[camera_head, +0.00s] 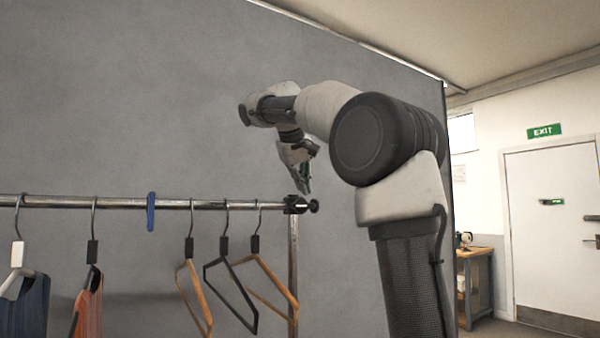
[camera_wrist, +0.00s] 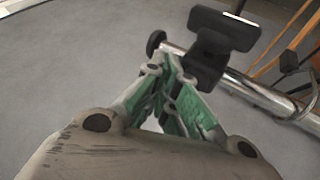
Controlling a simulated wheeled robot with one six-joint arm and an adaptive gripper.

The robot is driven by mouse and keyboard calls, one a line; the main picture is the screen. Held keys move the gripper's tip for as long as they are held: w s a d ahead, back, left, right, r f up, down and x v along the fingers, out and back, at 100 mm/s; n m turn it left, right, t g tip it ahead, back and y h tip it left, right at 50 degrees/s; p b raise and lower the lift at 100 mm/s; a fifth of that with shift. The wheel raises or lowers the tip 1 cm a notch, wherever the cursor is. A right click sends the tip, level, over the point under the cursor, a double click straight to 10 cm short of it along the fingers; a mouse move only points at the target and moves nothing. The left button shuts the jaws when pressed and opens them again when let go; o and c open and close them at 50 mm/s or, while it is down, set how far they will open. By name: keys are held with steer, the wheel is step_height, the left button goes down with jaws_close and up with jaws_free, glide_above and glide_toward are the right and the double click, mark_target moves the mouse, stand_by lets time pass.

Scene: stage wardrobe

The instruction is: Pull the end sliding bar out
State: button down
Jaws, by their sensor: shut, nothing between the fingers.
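The clothes rack's chrome top rail (camera_head: 120,202) runs across the left of the head view. At its right end sits a black clamp (camera_head: 296,204), with a round black end knob (camera_head: 314,206) just beyond it. In the wrist view the rail (camera_wrist: 255,92) comes in from the right, the clamp with its flat black head (camera_wrist: 220,42) stands up large, and the end knob (camera_wrist: 156,41) is at the upper middle. My gripper (camera_head: 307,189) is shut and empty, pointing down just above the rail's end. Its green-padded fingers (camera_wrist: 172,72) appear close to the knob and clamp; contact cannot be told.
Several hangers, some empty, hang left of the clamp, including a wooden one (camera_head: 270,281). A blue tag (camera_head: 151,211) sits on the rail, and a grey panel (camera_head: 130,90) stands behind. A wooden table (camera_head: 478,270) and a white door (camera_head: 550,220) are at the right.

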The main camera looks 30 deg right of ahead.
steer(key=shift+x, duration=1.25)
steer(key=shift+d, duration=0.1)
